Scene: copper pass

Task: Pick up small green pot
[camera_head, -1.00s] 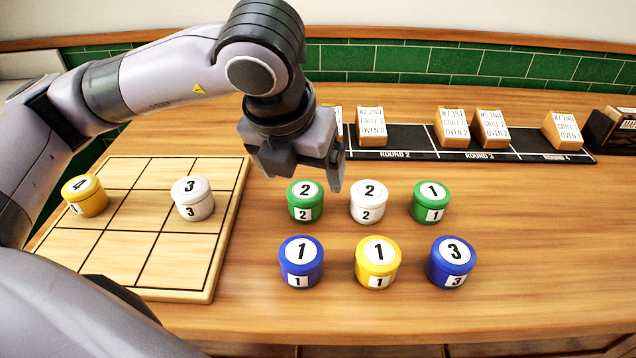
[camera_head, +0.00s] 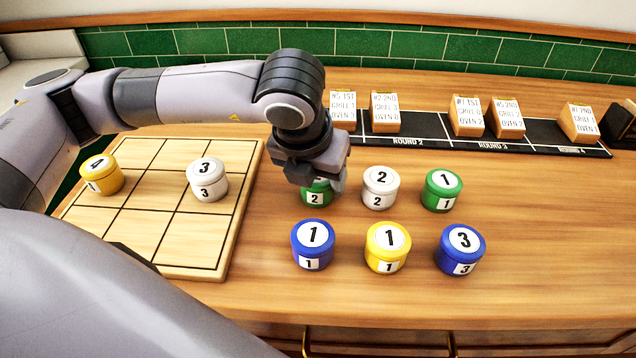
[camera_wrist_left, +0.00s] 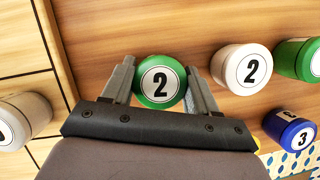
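A green pot with a white lid disc marked 2 (camera_head: 318,197) stands on the wooden counter, in the back row of pots. My left gripper (camera_head: 322,186) is right over it and hides its top in the head view. In the left wrist view the green 2 pot (camera_wrist_left: 160,82) lies between the two open fingers of the left gripper (camera_wrist_left: 160,72), one on each side. A firm grip on it does not show. Another green pot, marked 1 (camera_head: 442,191), stands farther right in the same row. My right gripper is not in view.
A white 2 pot (camera_head: 380,188) stands close to the right of my gripper. Blue 1 (camera_head: 313,246), yellow 1 (camera_head: 387,249) and blue 3 (camera_head: 460,251) pots form the front row. A wooden grid board (camera_head: 150,222) at left holds two pots. A black ticket rail (camera_head: 440,128) lies behind.

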